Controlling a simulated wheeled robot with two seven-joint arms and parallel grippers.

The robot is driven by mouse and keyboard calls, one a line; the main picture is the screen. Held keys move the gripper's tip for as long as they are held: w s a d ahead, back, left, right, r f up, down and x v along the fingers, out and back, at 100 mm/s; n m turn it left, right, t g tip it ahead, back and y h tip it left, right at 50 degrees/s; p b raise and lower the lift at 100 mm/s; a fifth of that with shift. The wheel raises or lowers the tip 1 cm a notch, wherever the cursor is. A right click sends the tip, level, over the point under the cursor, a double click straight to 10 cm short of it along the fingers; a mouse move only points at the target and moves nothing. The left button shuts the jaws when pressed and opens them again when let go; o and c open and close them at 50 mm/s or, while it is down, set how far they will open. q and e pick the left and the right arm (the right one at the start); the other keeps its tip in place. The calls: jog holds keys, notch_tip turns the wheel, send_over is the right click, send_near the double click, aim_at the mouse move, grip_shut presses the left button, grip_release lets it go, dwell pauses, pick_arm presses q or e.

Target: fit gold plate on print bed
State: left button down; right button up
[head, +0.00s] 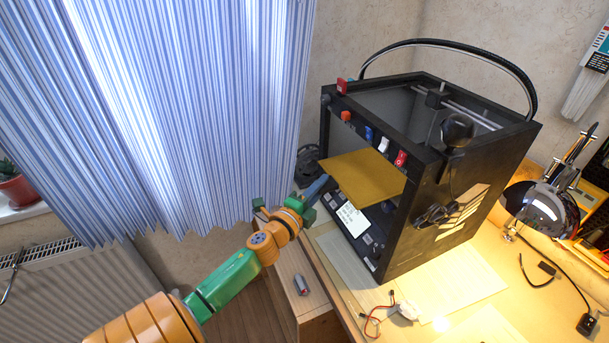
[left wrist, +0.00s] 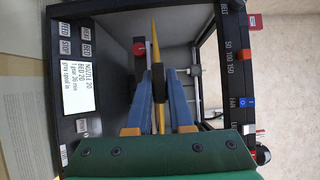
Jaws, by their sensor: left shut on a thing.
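The gold plate (head: 362,174) is a flat, thin sheet at the front opening of the black 3D printer (head: 455,185), partly inside it. In the left wrist view the plate (left wrist: 155,42) shows nearly edge-on, reaching into the printer. My left gripper (head: 322,184) is at the plate's near left edge. Its blue fingers (left wrist: 159,88) are shut on that edge. The print bed cannot be made out; the plate covers the view into the opening from the head. My right gripper is not in view.
The printer's front panel has a white display (head: 352,219) below the opening and coloured switches above it. A desk lamp (head: 541,208) stands at the right. Loose wires (head: 380,313) lie on the table in front.

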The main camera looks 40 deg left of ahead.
aim_at(343, 181)
pick_arm(q)
jog(key=w, duration=0.1)
jog(key=w+d, duration=0.1)
jog(key=w, duration=0.1)
jog(key=w+d+b, duration=0.1)
jog(key=w, duration=0.1)
jog(key=shift+w+f, duration=0.1)
jog(key=shift+w, duration=0.1)
jog(key=shift+w+d+f, duration=0.15)
jog(key=shift+w+d, duration=0.05)
jog(key=shift+w, duration=0.1)
jog(key=shift+f+b, duration=0.45)
jog(key=shift+b, duration=0.1)
jog(key=shift+s+d, duration=0.1)
jog(key=shift+s, duration=0.05)
jog(key=c, duration=0.7)
grip_release()
jog(key=o, duration=0.7)
